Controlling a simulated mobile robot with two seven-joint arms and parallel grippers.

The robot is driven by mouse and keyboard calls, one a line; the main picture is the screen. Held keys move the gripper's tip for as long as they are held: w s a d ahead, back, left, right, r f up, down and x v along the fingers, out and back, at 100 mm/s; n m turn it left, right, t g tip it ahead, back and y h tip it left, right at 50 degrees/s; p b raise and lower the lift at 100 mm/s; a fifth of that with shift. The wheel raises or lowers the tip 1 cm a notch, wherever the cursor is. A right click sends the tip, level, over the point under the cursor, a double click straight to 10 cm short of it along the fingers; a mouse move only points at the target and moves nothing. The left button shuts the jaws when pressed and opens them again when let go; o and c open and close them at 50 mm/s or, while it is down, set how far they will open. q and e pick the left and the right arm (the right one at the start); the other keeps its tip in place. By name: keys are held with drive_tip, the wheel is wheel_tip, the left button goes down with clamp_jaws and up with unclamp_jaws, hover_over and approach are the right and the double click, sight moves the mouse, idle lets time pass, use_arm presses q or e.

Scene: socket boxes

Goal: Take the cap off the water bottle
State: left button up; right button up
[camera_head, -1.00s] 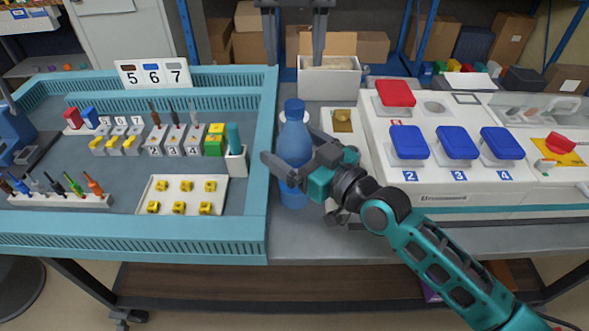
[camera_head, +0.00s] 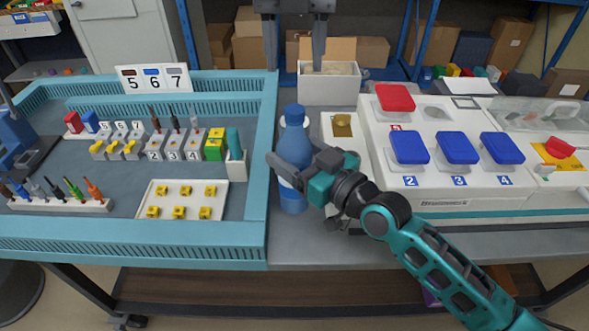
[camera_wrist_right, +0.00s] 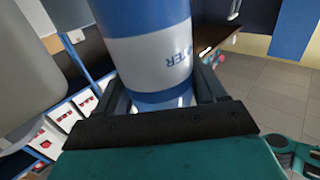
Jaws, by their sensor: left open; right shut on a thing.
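The blue water bottle (camera_head: 293,150) stands upright on the grey table, just right of the teal-edged tray. Its blue cap (camera_head: 294,111) is on top and clear of the fingers. My right gripper (camera_head: 292,160) is shut around the bottle's body from the right, below the shoulder. In the right wrist view the bottle (camera_wrist_right: 150,50) with its white label lies between the fingers; the cap is out of that view. My left gripper (camera_head: 295,60) is open and empty, fingers pointing down, at the top of the head view, apart from the cap.
The teal-edged tray (camera_head: 258,200) with sockets, tools and yellow parts lies left of the bottle. A white box with red and blue lids (camera_head: 440,190) stands right. A gold-knobbed plate (camera_head: 342,125) is close beside the bottle. An open white bin (camera_head: 328,88) is behind.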

sight(295, 109)
use_arm(q)
drive_tip(key=m, duration=0.4)
drive_tip(key=shift+m, duration=0.3)
drive_tip(key=m, duration=1.2)
drive_tip(key=shift+m, duration=0.3)
drive_tip(key=m, duration=0.3)
drive_tip(key=shift+m, duration=0.4)
drive_tip(key=m, duration=1)
drive_tip(key=shift+m, duration=0.4)
drive_tip(key=m, duration=0.4)
drive_tip(key=shift+f, duration=4)
